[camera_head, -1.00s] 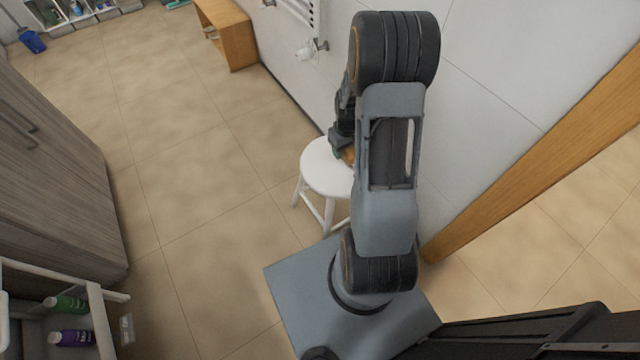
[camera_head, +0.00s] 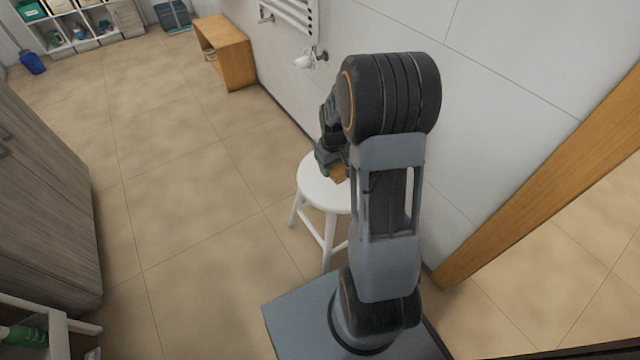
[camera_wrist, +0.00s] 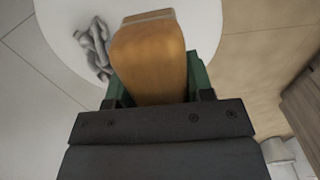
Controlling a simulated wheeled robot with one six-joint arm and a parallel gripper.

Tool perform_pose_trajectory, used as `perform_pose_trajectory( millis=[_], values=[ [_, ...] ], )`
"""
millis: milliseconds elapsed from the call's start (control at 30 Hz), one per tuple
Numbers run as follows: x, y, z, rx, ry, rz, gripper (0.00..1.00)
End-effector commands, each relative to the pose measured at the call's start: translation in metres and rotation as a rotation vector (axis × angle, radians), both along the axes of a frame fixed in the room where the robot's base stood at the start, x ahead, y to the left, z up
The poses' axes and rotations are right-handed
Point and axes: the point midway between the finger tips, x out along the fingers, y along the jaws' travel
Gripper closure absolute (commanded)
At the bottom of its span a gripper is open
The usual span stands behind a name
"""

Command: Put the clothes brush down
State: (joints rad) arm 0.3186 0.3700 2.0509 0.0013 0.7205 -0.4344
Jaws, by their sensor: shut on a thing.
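The clothes brush (camera_wrist: 150,58), with an orange-brown wooden body, is between the green fingers of my gripper (camera_wrist: 155,80) in the wrist view. My gripper is shut on it. Behind it in that view is the white round top of a stool (camera_wrist: 70,20). In the head view, a small brown part of the brush (camera_head: 340,172) shows beside my gripper (camera_head: 328,168), over the white stool (camera_head: 315,190). My arm hides part of the stool and most of the brush. I cannot tell whether the brush touches the seat.
A crumpled grey thing (camera_wrist: 95,48) lies on the stool top beside the brush. A white wall with a towel rail (camera_head: 295,18) is behind. A wooden bench (camera_head: 225,55) stands further back, and a grey wood cabinet (camera_head: 40,190) is at the left. The floor between is clear.

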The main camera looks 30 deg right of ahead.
Motion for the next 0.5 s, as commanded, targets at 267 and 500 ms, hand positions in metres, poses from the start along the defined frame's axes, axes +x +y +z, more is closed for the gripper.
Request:
perform_pose_trajectory(
  millis=[267,500],
  values=[
    [0.016,0.019,-0.031,-0.001,-0.001,0.0,0.71],
    [0.02,0.024,-0.039,0.0,-0.001,0.0,0.71]
  ],
)
